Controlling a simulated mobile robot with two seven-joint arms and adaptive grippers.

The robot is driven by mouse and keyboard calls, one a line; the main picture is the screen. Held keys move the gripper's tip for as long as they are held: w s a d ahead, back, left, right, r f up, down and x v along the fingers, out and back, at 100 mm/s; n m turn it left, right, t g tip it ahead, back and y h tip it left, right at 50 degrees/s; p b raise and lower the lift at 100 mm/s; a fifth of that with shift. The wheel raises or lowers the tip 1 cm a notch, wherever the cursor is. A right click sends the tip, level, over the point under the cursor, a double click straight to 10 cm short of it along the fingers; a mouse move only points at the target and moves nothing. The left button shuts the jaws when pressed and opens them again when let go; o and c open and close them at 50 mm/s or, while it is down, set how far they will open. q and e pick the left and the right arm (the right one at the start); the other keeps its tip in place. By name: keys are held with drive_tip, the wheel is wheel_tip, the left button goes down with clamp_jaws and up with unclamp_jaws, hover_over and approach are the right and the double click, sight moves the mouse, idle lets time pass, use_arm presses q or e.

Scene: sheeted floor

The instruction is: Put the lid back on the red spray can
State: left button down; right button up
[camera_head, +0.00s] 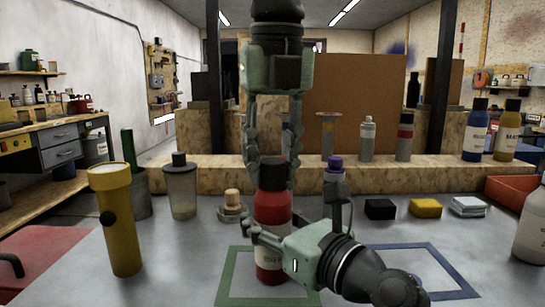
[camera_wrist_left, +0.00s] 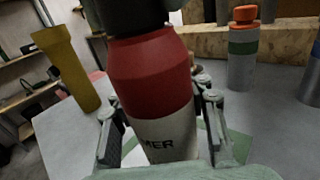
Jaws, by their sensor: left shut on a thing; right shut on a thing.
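The red spray can (camera_head: 271,215) stands upright inside a green square outline on the table. In the left wrist view its red upper part (camera_wrist_left: 150,75) and white label show close up. My left gripper (camera_head: 290,212) is shut around the can's body from the lower right, with one finger on each side in the left wrist view. The black lid (camera_head: 272,174) is at the can's top, between the fingers of my right gripper (camera_head: 272,165), which comes straight down from above and is shut on it. The lid looks in line with the can; I cannot tell whether it is fully seated.
A yellow flashlight (camera_head: 121,225) and a clear jar (camera_head: 180,190) stand left. A small brass-topped item (camera_head: 232,205) is close to the can's left. A purple-capped bottle (camera_head: 335,162) is behind my left gripper. Black, yellow and white blocks (camera_head: 426,208) lie right, near a blue outline (camera_head: 440,262).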

drive_tip(key=shift+f, duration=0.1)
drive_tip(key=o, duration=0.8)
drive_tip(key=r, duration=0.4)
drive_tip(key=s+r, duration=0.1)
drive_tip(key=r, duration=0.7)
drive_tip(key=shift+s+d, duration=0.2)
drive_tip(key=shift+s, duration=0.05)
use_arm(q)
drive_tip(key=c, duration=0.7)
unclamp_jaws()
drive_tip(key=shift+c, duration=0.2)
drive_tip(key=shift+d, duration=0.1)
